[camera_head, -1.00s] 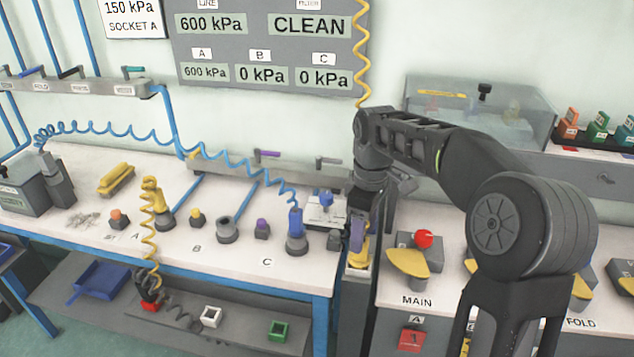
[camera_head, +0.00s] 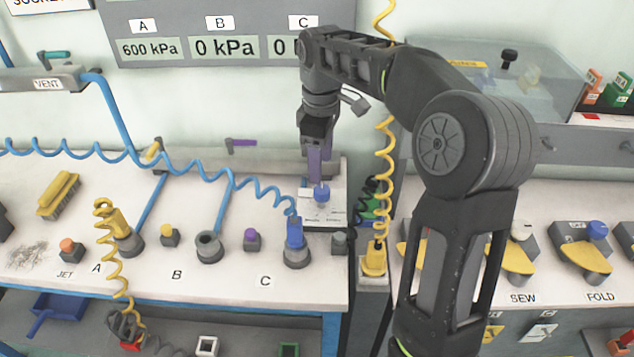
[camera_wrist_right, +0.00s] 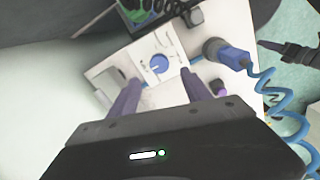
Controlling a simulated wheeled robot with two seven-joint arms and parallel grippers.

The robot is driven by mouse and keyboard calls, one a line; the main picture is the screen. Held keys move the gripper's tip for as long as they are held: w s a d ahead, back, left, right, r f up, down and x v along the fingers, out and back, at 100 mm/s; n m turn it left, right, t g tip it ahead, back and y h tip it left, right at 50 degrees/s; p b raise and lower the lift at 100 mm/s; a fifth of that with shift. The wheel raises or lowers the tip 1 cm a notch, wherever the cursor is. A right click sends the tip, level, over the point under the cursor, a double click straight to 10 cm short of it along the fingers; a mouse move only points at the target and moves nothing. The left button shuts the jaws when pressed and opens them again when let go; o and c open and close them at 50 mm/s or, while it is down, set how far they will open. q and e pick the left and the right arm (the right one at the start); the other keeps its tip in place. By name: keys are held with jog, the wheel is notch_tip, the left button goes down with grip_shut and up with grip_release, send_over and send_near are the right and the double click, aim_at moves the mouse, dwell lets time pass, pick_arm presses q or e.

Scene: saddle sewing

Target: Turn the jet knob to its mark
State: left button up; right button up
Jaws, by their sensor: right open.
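A blue knob (camera_head: 322,193) sits on a white plate (camera_head: 327,212) at the right end of the white bench. In the right wrist view the knob (camera_wrist_right: 158,65) is round with a pale pointer line, on the white plate (camera_wrist_right: 166,43) with fine dial marks around it. I take it for the jet knob; its mark is too small to make out. My right gripper (camera_head: 320,178) points down just above the knob, open. In the wrist view its two purple fingers (camera_wrist_right: 160,84) are apart, with the knob seen between and beyond them.
A blue-topped plug (camera_head: 295,235) with a coiled blue hose stands close left of the plate. A yellow coiled hose (camera_head: 383,150) hangs right of my gripper. Grey blocks with purple (camera_head: 251,238) and orange tops stand along the bench front. A clear box (camera_head: 500,75) stands behind right.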

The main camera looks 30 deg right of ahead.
aim_at(320, 189)
jog(key=shift+w+f, duration=0.1)
jog(key=shift+f, duration=0.3)
notch_tip(320, 189, down, 7)
jog(key=shift+f, duration=0.1)
grip_shut()
dwell(0.6)
